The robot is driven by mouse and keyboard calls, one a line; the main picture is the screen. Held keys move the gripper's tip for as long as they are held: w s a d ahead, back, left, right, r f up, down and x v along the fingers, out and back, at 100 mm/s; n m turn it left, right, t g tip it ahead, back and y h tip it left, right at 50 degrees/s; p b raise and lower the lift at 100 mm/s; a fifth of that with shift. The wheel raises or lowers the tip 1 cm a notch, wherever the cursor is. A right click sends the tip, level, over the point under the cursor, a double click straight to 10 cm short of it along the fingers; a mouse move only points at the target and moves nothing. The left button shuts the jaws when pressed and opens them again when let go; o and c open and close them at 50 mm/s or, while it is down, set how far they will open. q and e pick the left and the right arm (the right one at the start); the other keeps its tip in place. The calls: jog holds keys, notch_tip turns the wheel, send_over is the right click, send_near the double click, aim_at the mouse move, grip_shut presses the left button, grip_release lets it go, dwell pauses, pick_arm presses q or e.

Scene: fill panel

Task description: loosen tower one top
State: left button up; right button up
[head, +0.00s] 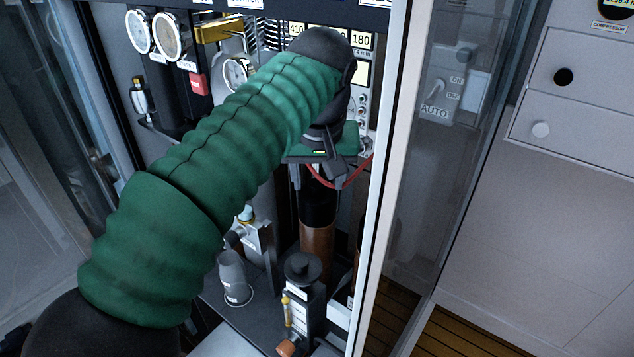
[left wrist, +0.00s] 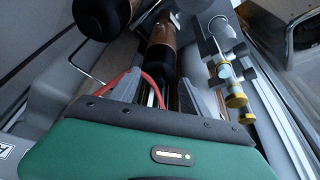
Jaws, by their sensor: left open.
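A filter tower with a brown body (head: 316,250) and a black top (head: 317,208) stands upright in the cabinet, below my left gripper (head: 315,182). In the left wrist view the black top (left wrist: 160,65) lies in line with the gap between the fingers of the left gripper (left wrist: 160,92). The gripper is open and nothing is held. I cannot tell whether the fingers touch the top. A second brown and black tower (left wrist: 103,18) stands beside it. No label shows which is tower one. My right gripper is not in view.
A red hose (head: 345,184) curves close to the left gripper. A small black-capped unit (head: 302,268) and a grey cup-shaped part (head: 233,278) stand on the cabinet floor. Yellow-capped valve fittings (left wrist: 236,100) are right of the fingers. The pale door frame (head: 382,180) bounds the right side.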

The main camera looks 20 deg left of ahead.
aim_at(317, 183)
pick_arm(q)
jog(key=shift+w+a, duration=0.3)
jog(key=shift+w, duration=0.35)
jog(key=shift+w+a, duration=0.25)
jog(key=shift+w, duration=0.35)
jog(key=b+x, duration=0.2)
jog(key=x, duration=0.2)
jog(key=shift+w+a+f, duration=0.15)
jog(key=shift+w+f, duration=0.1)
jog(key=shift+w, duration=0.1)
jog(key=shift+w+f, duration=0.2)
jog(key=shift+f, duration=0.05)
jog(key=c, duration=0.4)
grip_shut()
